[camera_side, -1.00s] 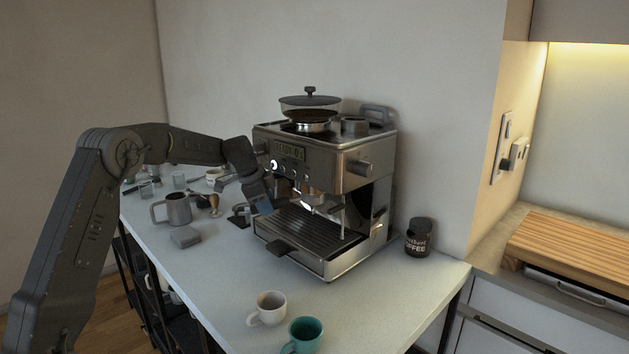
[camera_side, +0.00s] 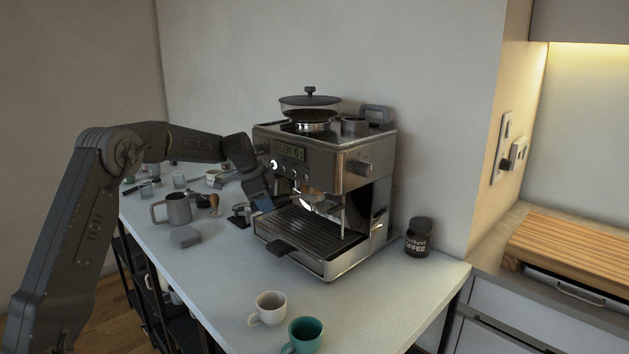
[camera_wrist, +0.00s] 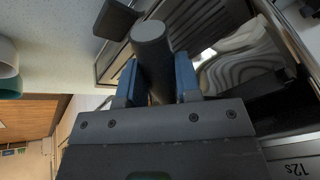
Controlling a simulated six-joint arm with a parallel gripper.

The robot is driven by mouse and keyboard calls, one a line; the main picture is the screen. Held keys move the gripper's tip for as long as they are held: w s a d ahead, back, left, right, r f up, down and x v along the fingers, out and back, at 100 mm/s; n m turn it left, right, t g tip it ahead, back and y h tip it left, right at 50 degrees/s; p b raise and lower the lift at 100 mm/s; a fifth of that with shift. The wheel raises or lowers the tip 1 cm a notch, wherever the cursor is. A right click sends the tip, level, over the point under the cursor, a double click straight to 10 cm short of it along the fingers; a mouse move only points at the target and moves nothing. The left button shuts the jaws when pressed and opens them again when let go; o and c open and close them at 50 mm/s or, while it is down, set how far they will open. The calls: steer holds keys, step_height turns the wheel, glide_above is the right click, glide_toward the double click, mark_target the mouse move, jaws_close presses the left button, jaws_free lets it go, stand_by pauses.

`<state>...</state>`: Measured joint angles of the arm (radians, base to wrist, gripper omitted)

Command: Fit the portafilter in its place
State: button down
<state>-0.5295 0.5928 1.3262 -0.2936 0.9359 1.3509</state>
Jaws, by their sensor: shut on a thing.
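The espresso machine (camera_side: 330,160) stands on the white counter, with its drip tray (camera_side: 308,232) at the front. My gripper (camera_side: 266,203) is at the machine's left front, above the tray's left side and below the control panel. In the wrist view my gripper (camera_wrist: 158,80) has its blue pads shut on the dark, round portafilter handle (camera_wrist: 151,42). The portafilter's head is hidden behind my gripper in the wrist view. I cannot tell in the side view whether it is seated in the machine.
A white cup (camera_side: 268,308) and a teal cup (camera_side: 305,333) stand at the counter's front. A steel pitcher (camera_side: 177,209) and a grey block (camera_side: 185,237) are to the left. A coffee jar (camera_side: 418,237) is right of the machine. The counter before the tray is clear.

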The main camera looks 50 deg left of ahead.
steer(key=shift+r, duration=0.95)
stand_by(1.2)
steer(key=shift+s+d+n+y, duration=0.25)
steer(key=shift+s+d+n, duration=0.1)
steer(key=shift+d+n, duration=0.25)
steer(key=shift+s+d+n+y, duration=0.25)
steer(key=shift+s+d+n, duration=0.1)
steer(key=shift+d+n, duration=0.25)
stand_by(1.2)
steer(key=shift+s+d+n+y, duration=0.2)
steer(key=shift+d+n, duration=0.4)
steer(key=shift+s+d+n+y, duration=0.2)
steer(key=shift+d+n, duration=0.4)
steer(key=shift+d, duration=0.05)
steer(key=shift+s+d+n+y, duration=0.2)
steer(key=shift+d+n, duration=0.4)
stand_by(1.6)
